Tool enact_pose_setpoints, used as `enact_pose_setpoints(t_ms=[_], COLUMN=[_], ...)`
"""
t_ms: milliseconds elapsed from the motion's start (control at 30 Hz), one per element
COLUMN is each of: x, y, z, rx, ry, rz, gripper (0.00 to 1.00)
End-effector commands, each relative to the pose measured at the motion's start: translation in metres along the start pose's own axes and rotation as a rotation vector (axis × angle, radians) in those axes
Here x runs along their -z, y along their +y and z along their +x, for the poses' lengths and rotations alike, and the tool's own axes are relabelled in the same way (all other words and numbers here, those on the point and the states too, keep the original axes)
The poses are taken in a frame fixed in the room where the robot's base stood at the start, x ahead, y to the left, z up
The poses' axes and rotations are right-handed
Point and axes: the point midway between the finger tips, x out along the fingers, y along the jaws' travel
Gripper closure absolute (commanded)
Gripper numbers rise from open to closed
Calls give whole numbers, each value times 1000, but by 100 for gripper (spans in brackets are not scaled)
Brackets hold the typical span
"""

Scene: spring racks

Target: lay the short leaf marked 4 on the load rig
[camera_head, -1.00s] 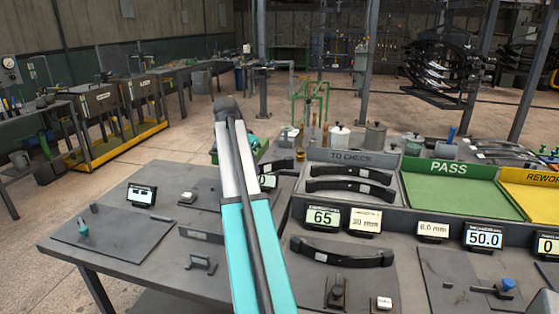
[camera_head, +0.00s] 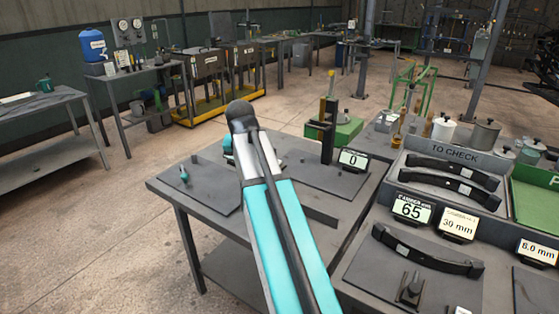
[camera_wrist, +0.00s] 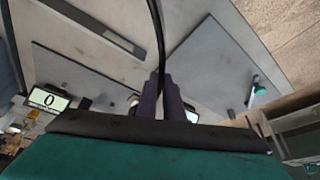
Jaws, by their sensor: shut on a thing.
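My gripper (camera_wrist: 163,98) shows in the wrist view with its dark fingers close together. A thin, dark, curved strip (camera_wrist: 156,30) runs up from the fingertips; it looks like a leaf seen edge-on, and no number is readable. In the head view my arm hides most of the gripper, which is over the left table. A black upright stand (camera_head: 328,130) with an amber top stands there beside a display reading 0 (camera_head: 353,160); it may be the load rig. The display also shows in the wrist view (camera_wrist: 48,100).
Two dark leaves lie in the TO CHECK tray (camera_head: 395,172). Another leaf (camera_head: 425,252) lies nearer, behind a small clamp (camera_head: 410,290). A flat plate (camera_head: 203,190) with a small teal-topped item lies at the left.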

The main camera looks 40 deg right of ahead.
Motion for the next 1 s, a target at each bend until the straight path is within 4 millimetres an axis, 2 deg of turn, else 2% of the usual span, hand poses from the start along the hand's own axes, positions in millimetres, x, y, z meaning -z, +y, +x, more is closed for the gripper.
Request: enact_pose_setpoints(t_ms=[33,200,500,733,1000], x=[-12,-48,-116,-153,-162], y=[-14,-58,-126,-156,-164], z=[-3,-11,-28,-38,-41], rx=[20,86,199,257,273], ry=[3,2,3,3,3], rz=[-46,-204,-476,-615,-656], gripper=[100,100,100,100,100])
